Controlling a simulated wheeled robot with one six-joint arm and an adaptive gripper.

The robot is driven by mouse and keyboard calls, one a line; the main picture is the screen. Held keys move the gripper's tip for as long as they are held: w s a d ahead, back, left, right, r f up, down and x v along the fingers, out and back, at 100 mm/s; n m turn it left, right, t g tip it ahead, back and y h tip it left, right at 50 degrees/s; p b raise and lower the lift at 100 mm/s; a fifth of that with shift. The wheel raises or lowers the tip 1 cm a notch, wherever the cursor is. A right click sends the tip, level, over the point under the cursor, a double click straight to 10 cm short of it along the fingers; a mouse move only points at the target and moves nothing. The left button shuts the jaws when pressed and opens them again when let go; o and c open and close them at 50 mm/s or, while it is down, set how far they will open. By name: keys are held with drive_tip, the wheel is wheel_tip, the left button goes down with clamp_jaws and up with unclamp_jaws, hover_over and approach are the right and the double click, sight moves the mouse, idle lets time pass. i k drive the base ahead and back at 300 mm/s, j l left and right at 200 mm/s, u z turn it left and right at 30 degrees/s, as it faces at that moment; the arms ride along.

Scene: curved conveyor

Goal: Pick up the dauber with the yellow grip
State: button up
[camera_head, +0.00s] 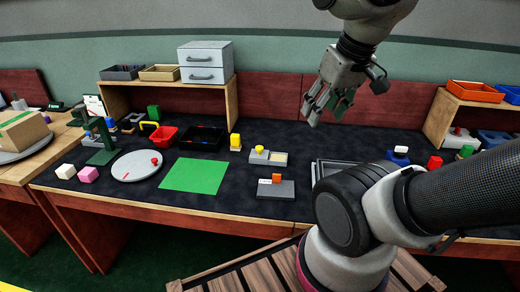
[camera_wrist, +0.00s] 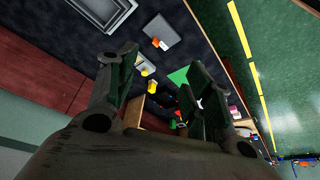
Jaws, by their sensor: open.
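Several pieces with yellow parts stand on the dark table mat, and I cannot tell for sure which is the dauber. One is a yellow-topped piece with a pale base (camera_head: 235,142) right of the black tray. Another is a small yellow knob (camera_head: 259,149) on a grey and tan box to its right. Yellow pieces also show small in the wrist view (camera_wrist: 148,70), between the fingers. My gripper (camera_head: 322,104) is open and empty, high above the back of the table, right of both yellow pieces. It also shows in the wrist view (camera_wrist: 160,85).
A green sheet (camera_head: 194,176), a round plate (camera_head: 135,165), a red bin (camera_head: 163,136) and a black tray (camera_head: 202,137) lie left. A grey block with an orange piece (camera_head: 277,188) is near the front. Shelves (camera_head: 170,98) stand at the back left.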

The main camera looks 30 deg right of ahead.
sight(236, 145)
drive_tip(key=k+j, duration=0.1)
drive_tip(key=j, duration=0.2)
drive_tip(key=k+j+z, duration=0.15)
drive_tip(key=j, duration=0.15)
drive_tip(key=k+j, duration=0.1)
drive_tip(key=j, duration=0.2)
drive_tip(key=i+j+z, duration=0.15)
drive_tip(key=j, duration=0.2)
drive_tip(key=i+j+z, duration=0.1)
drive_tip(key=j, duration=0.25)
drive_tip(key=i+j+z, duration=0.15)
drive_tip(key=j, duration=0.2)
drive_tip(key=i+j+z, duration=0.1)
drive_tip(key=i, duration=0.25)
drive_tip(key=i+j+z, duration=0.1)
drive_tip(key=i, duration=0.2)
